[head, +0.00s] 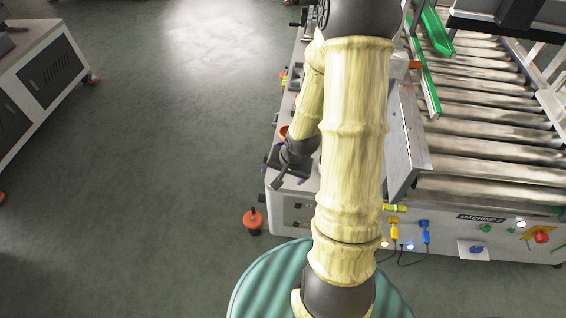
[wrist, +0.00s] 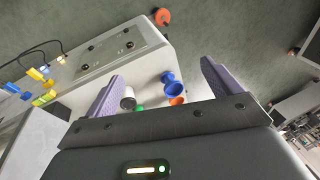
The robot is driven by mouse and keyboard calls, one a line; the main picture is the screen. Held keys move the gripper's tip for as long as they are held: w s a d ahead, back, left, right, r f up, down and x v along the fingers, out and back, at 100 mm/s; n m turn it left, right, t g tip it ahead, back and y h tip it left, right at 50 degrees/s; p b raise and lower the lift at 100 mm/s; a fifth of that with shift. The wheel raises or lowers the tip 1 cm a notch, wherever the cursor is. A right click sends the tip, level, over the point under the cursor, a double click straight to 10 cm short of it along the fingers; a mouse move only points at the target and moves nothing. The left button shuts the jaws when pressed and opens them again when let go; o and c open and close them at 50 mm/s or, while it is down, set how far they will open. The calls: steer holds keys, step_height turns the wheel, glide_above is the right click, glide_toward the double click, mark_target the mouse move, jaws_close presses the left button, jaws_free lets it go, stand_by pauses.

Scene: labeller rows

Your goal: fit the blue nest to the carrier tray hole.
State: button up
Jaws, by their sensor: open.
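The blue nest (wrist: 171,84) is a small flared spool-like piece on the pale machine top in the wrist view. My gripper (wrist: 162,68) is open, with its two purple fingers apart. The nest shows in the gap between the fingers and neither finger appears to touch it. In the head view my gripper (head: 280,172) is low over the left end of the machine, partly behind my arm. I cannot make out the carrier tray or its hole for certain in either view.
Near the nest stand a black-and-white cup-like piece (wrist: 128,98), an orange piece (wrist: 177,100) and a green piece (wrist: 139,108). A roller conveyor (head: 480,130) lies to the right of my arm. An orange-red floor piece (head: 253,220) stands beside the machine. Open floor lies left.

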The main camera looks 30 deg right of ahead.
steer(key=w+d+f+m+t+y+b, duration=0.1)
steer(key=w+f+m+t+y+b, duration=0.2)
steer(key=f+m, duration=0.5)
steer(key=d+f+m+t+y+b, duration=0.1)
steer(key=f+m+t+b, duration=0.3)
steer(key=f, duration=0.6)
steer(key=w+d+m+t+h+b, duration=0.2)
steer(key=d+m+t+h+b, duration=0.3)
steer(key=m, duration=1.1)
steer(key=d+t+b, duration=0.1)
steer(key=d+t, duration=0.1)
steer(key=shift+w+d+f+t, duration=0.15)
steer(key=shift+d+f+t, duration=0.15)
steer(key=shift+d, duration=0.1)
steer(key=w, duration=1.1)
steer(key=shift+w, duration=0.65)
